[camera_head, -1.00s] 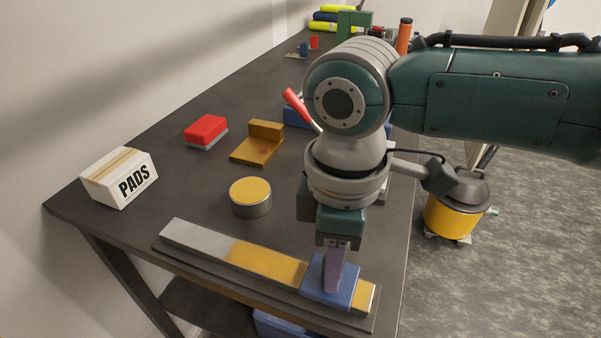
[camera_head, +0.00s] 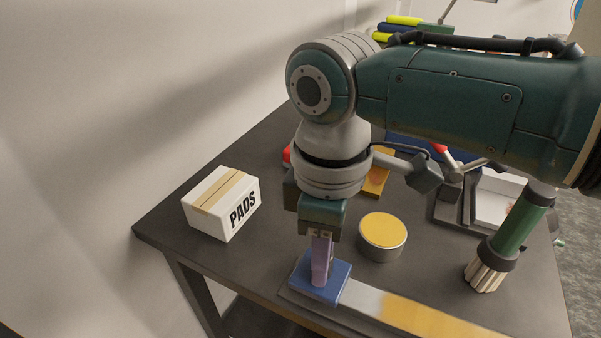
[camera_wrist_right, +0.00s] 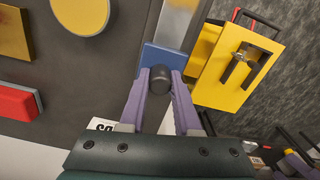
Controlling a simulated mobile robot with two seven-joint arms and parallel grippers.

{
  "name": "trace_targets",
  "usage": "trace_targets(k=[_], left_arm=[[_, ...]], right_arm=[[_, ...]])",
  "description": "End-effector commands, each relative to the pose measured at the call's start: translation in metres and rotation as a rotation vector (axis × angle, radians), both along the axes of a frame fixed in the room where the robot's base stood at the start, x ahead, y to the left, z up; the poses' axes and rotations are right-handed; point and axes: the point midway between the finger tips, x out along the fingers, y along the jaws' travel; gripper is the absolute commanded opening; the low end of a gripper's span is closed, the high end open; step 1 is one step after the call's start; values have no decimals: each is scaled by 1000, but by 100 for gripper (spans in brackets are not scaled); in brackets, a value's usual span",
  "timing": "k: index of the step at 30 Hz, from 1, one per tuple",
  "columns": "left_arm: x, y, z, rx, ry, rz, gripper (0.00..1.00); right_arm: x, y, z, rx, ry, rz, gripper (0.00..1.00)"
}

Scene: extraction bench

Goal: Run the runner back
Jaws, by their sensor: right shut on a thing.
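The runner is a blue block (camera_head: 334,271) on the long flat rail (camera_head: 362,299) near the front of the bench. It sits at the rail's left end, with bare silver and then yellow strip to its right. My right gripper (camera_head: 320,278) points down and is shut on the runner's knob. In the right wrist view, the purple fingers of my right gripper (camera_wrist_right: 160,88) close around the dark knob (camera_wrist_right: 160,80), with the blue block (camera_wrist_right: 162,58) beyond it. My left gripper is not seen.
A PADS box (camera_head: 220,204) stands left of my right arm. A round yellow-topped tin (camera_head: 382,237) is close behind the rail. A green cylinder (camera_head: 522,226) with a ribbed base stands at the right. My right arm partly hides an orange block (camera_head: 377,176) and a red item.

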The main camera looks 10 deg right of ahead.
Motion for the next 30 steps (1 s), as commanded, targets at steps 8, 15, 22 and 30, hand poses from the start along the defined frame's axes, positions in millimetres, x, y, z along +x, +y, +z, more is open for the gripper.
trace_targets(k=[8,15,22,30], left_arm=[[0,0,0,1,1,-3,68],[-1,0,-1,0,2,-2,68],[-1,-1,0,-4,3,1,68],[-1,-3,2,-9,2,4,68]], right_arm=[[2,4,1,10,-7,2,0],[2,4,1,10,-7,2,43],[1,2,0,6,-5,1,62],[1,2,7,5,-4,1,62]])
